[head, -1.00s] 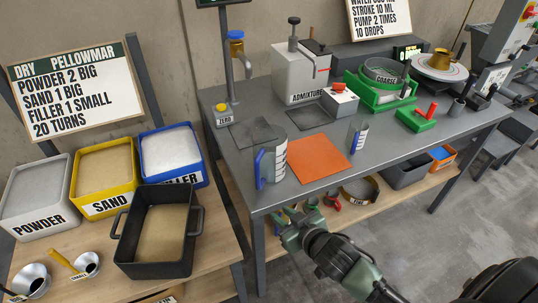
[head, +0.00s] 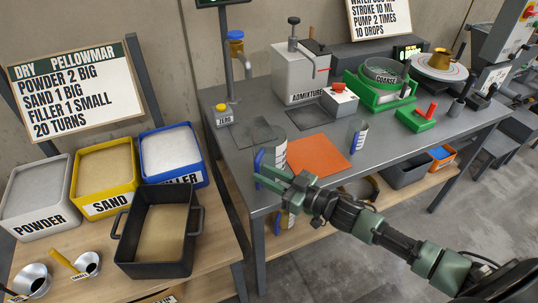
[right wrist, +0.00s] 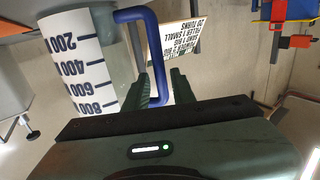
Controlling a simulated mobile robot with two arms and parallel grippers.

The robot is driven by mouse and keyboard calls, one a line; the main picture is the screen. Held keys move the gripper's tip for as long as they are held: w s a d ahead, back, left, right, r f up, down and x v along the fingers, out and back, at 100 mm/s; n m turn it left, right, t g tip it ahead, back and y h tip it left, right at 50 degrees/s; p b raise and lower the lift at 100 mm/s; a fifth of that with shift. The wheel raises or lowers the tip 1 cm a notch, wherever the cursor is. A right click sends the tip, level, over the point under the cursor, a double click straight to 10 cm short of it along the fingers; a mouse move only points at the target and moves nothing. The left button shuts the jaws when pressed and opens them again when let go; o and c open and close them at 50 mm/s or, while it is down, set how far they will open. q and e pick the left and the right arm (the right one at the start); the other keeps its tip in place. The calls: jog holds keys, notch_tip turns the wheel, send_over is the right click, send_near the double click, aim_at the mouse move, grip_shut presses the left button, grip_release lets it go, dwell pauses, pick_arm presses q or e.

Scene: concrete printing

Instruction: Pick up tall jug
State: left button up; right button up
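The tall jug (head: 273,152) is a clear upright cylinder with a white marked scale and a blue handle. It stands on the grey table near its front left edge. My right gripper (head: 268,176) is at the jug's handle side, in front of its lower part. In the right wrist view, the tall jug (right wrist: 80,65) shows a scale with 200 to 800. Its blue handle runs down between the two fingers of my right gripper (right wrist: 163,85), which look apart. Contact with the handle is not clear. A smaller jug (head: 357,135) stands further right. My left gripper is not in view.
An orange mat (head: 318,157) lies right of the jug, and a dark mat (head: 252,131) behind it. The admixture box (head: 298,80) stands at the back. A black tub (head: 157,235) and the powder (head: 40,205) and sand (head: 105,185) bins stand on the lower left bench.

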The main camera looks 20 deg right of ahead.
jog(key=x, duration=0.2)
jog(key=p+x, duration=0.1)
jog(key=x, duration=0.1)
jog(key=f+x, duration=0.1)
jog(key=x, duration=0.1)
grip_shut()
dwell(0.6)
jog(key=shift+r, duration=0.15)
dwell(0.6)
